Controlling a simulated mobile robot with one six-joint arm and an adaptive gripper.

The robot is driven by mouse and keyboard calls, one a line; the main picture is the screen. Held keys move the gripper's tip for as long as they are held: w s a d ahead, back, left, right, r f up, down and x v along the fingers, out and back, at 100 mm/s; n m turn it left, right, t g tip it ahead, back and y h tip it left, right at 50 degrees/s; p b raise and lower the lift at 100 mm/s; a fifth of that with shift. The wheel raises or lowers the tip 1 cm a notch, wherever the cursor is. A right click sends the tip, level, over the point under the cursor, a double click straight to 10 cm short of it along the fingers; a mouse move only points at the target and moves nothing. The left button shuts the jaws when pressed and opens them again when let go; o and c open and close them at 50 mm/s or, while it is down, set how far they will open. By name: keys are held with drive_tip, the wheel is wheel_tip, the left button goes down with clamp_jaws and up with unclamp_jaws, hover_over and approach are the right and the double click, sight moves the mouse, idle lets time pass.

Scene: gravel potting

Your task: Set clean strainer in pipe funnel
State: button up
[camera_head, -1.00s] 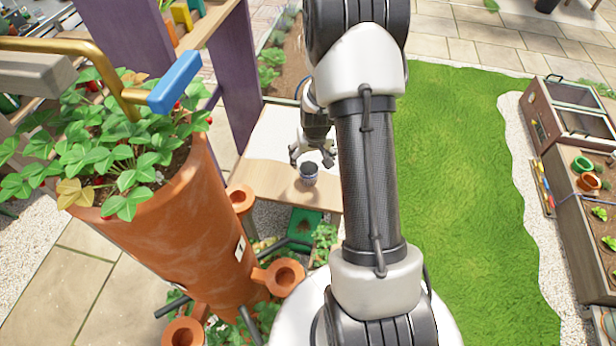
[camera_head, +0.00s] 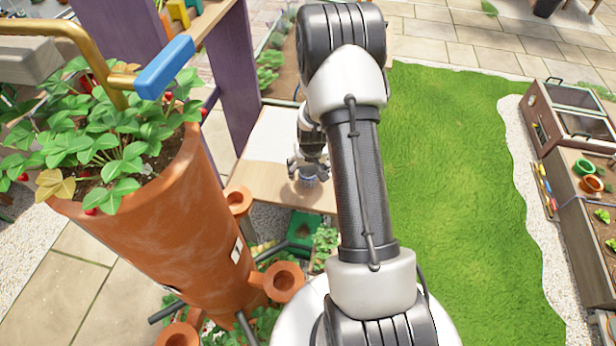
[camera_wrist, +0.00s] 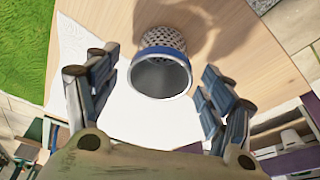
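The strainer (camera_wrist: 163,70) has a blue rim and a grey perforated body. It is on the pale wooden bench, between the spread fingers of my gripper (camera_wrist: 160,64) in the wrist view, with a gap on each side. In the head view, my gripper (camera_head: 308,168) is just over the strainer (camera_head: 310,180) and partly covers it. The terracotta pipe (camera_head: 190,235) stands upright at left with strawberry plants on top. Funnel-like cups stick out of its side: an upper one (camera_head: 239,201), a middle one (camera_head: 284,281) and a lower one (camera_head: 181,337). I cannot tell which is the pipe funnel.
The wooden bench (camera_head: 262,184) carries a white sheet (camera_wrist: 150,117). A purple post (camera_head: 231,85) stands behind the pipe. A brass tube (camera_head: 85,52) with a blue end (camera_head: 168,68) crosses over the plants. Open lawn (camera_head: 460,170) lies to the right.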

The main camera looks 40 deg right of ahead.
drive_tip(key=c, duration=1.1)
